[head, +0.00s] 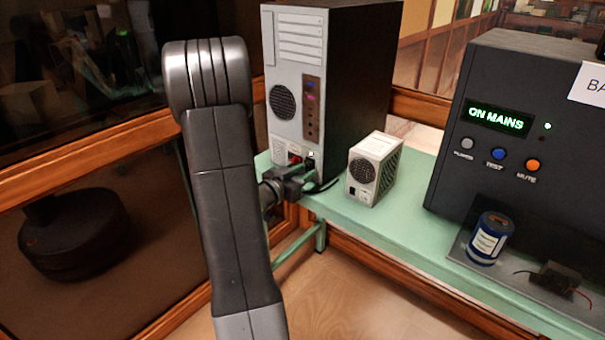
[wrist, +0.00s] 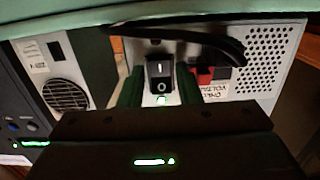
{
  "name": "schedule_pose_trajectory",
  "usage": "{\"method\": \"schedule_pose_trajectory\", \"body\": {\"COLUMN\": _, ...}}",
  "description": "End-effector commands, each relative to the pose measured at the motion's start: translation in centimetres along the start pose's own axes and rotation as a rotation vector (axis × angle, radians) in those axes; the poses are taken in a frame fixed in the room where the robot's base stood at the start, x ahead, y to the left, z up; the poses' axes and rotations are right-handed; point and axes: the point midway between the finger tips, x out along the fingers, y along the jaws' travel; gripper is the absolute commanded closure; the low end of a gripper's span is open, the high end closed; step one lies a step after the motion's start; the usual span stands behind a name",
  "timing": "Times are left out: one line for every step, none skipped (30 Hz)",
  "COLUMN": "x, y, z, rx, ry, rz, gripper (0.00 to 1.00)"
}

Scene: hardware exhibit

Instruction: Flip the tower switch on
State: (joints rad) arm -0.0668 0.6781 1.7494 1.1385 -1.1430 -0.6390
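The tower (head: 300,65) stands upright on the green bench, its rear panel facing me. Its black rocker switch (wrist: 159,72), marked I and O, shows in the wrist view, which looks upside down. I cannot tell which side is pressed in. A small light (wrist: 160,100) glows beside the switch. My gripper (wrist: 159,88) is right at the panel, its two dark green fingers apart on either side of the switch, with nothing gripped. In the head view my gripper (head: 308,178) hides the switch.
A black cable (wrist: 195,36) runs close by the switch, and a red voltage selector (wrist: 205,75) sits beside it. A small power supply box (head: 374,168) stands right of the tower. A large dark unit (head: 515,150) reading ON MAINS and a blue can (head: 488,240) are farther right.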

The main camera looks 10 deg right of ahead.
Motion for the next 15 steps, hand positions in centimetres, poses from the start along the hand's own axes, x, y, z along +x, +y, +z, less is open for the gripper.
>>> {"method": "schedule_pose_trajectory", "body": {"x": 0.0, "y": 0.0, "z": 0.0, "rx": 0.000, "ry": 0.000, "rz": 0.000, "gripper": 0.69}}
{"method": "schedule_pose_trajectory", "body": {"x": 0.0, "y": 0.0, "z": 0.0, "rx": 0.000, "ry": 0.000, "rz": 0.000, "gripper": 0.69}}
{"method": "schedule_pose_trajectory", "body": {"x": -0.1, "y": 0.0, "z": 0.0, "rx": 0.000, "ry": 0.000, "rz": 0.000, "gripper": 0.69}}
{"method": "schedule_pose_trajectory", "body": {"x": -0.2, "y": 0.0, "z": 0.0, "rx": 0.000, "ry": 0.000, "rz": -0.001, "gripper": 0.69}}
{"method": "schedule_pose_trajectory", "body": {"x": -0.3, "y": -0.1, "z": 0.0, "rx": 0.000, "ry": 0.000, "rz": -0.001, "gripper": 0.69}}
{"method": "schedule_pose_trajectory", "body": {"x": -0.6, "y": -0.1, "z": 0.0, "rx": 0.001, "ry": 0.000, "rz": -0.002, "gripper": 0.69}}
{"method": "schedule_pose_trajectory", "body": {"x": -0.9, "y": -0.1, "z": 0.0, "rx": 0.001, "ry": 0.000, "rz": -0.002, "gripper": 0.69}}
{"method": "schedule_pose_trajectory", "body": {"x": -1.3, "y": -0.1, "z": -0.1, "rx": 0.001, "ry": 0.000, "rz": -0.003, "gripper": 0.69}}
{"method": "schedule_pose_trajectory", "body": {"x": -2.0, "y": -0.1, "z": -0.1, "rx": 0.000, "ry": 0.000, "rz": -0.004, "gripper": 0.69}}
{"method": "schedule_pose_trajectory", "body": {"x": -2.6, "y": -0.1, "z": 0.0, "rx": -0.001, "ry": 0.000, "rz": -0.005, "gripper": 0.69}}
{"method": "schedule_pose_trajectory", "body": {"x": -3.2, "y": -0.1, "z": 0.0, "rx": 0.000, "ry": -0.001, "rz": -0.004, "gripper": 0.69}}
{"method": "schedule_pose_trajectory", "body": {"x": -4.0, "y": -0.2, "z": -0.1, "rx": 0.000, "ry": 0.000, "rz": -0.006, "gripper": 0.69}}
{"method": "schedule_pose_trajectory", "body": {"x": -4.7, "y": -0.2, "z": -0.1, "rx": 0.000, "ry": 0.000, "rz": -0.005, "gripper": 0.69}}
{"method": "schedule_pose_trajectory", "body": {"x": -5.4, "y": -0.2, "z": -0.1, "rx": 0.000, "ry": -0.001, "rz": -0.006, "gripper": 0.69}}
{"method": "schedule_pose_trajectory", "body": {"x": -6.3, "y": -0.1, "z": -0.1, "rx": 0.000, "ry": 0.001, "rz": -0.006, "gripper": 0.69}}
